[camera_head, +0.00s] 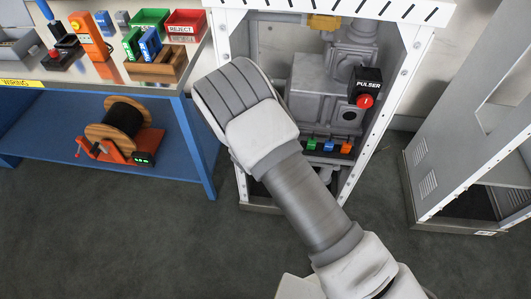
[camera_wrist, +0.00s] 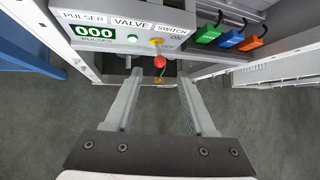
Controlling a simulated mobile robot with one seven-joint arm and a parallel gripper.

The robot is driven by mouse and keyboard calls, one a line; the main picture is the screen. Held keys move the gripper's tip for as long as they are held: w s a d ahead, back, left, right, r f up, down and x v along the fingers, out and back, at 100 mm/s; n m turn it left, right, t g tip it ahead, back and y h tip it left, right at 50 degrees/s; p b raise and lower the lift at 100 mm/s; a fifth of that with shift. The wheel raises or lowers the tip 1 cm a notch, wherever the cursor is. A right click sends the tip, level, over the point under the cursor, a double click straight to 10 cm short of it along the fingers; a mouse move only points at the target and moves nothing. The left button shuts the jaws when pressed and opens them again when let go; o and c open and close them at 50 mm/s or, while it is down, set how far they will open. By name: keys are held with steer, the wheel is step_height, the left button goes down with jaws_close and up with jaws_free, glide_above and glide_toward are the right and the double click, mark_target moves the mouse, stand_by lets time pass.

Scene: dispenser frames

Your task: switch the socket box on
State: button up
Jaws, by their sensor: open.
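In the wrist view a pale grey box (camera_wrist: 112,52) carries the labels PULSER, VALVE and SWITCH and a green display reading 000. I take it to be the socket box, but no label says so. A yellow lever with a red ball knob (camera_wrist: 160,62) stands out from its front, below the SWITCH label and beside the word ON. My gripper (camera_wrist: 159,77) is open, its two fingers apart, pointing at the box with the red knob between the tips in the picture. I cannot tell whether they touch it. In the head view my own arm hides the gripper and the box.
Green, blue and orange plugs (camera_wrist: 231,39) hang right of the box. A blue workbench (camera_head: 190,125) stands left, an open grey cabinet (camera_head: 422,165) right.

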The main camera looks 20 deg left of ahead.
steer(key=p+v, duration=0.1)
steer(key=v, duration=0.8)
steer(key=shift+s+r, duration=0.3)
